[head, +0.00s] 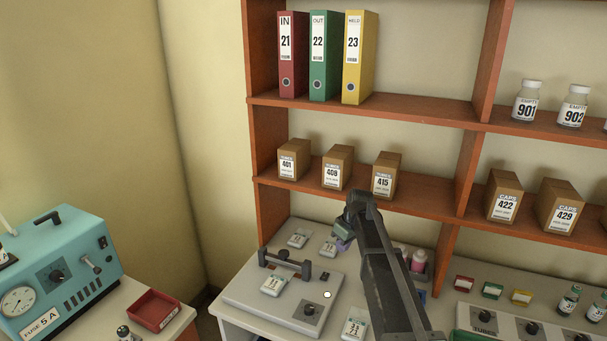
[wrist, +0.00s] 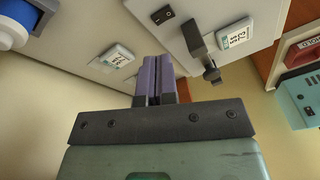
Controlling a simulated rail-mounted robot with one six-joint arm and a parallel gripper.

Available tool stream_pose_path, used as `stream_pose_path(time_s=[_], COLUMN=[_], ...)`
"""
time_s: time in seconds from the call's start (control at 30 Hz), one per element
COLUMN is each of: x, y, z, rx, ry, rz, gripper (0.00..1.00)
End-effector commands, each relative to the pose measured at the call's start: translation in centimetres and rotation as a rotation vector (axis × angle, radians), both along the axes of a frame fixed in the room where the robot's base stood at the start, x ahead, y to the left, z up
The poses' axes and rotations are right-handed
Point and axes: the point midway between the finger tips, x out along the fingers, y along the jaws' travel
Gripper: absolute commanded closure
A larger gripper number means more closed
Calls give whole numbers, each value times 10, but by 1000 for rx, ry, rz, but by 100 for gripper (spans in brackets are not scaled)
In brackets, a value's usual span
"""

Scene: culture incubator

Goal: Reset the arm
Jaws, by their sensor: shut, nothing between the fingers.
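My arm reaches up from the lower right of the head view over the grey bench. My gripper (head: 342,243) hangs above the bench, just right of the grey device with the black handle (head: 284,262). In the wrist view, the purple fingers of my gripper (wrist: 154,75) are together with nothing between them. The fingers touch nothing that I can see.
White labelled packs lie on the bench (head: 298,239), on the device (head: 274,284) and in front (head: 354,327). A shelf with brown boxes (head: 338,168) and binders (head: 323,55) stands behind. A teal machine (head: 62,268) and red tray (head: 154,310) are left.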

Motion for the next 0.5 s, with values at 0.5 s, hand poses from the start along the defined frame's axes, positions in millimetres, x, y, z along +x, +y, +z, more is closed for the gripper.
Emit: stream_pose_path(time_s=[0.5], x=[-319], y=[7], z=[-11], rx=[-172], ry=[162], rz=[-681], gripper=[100])
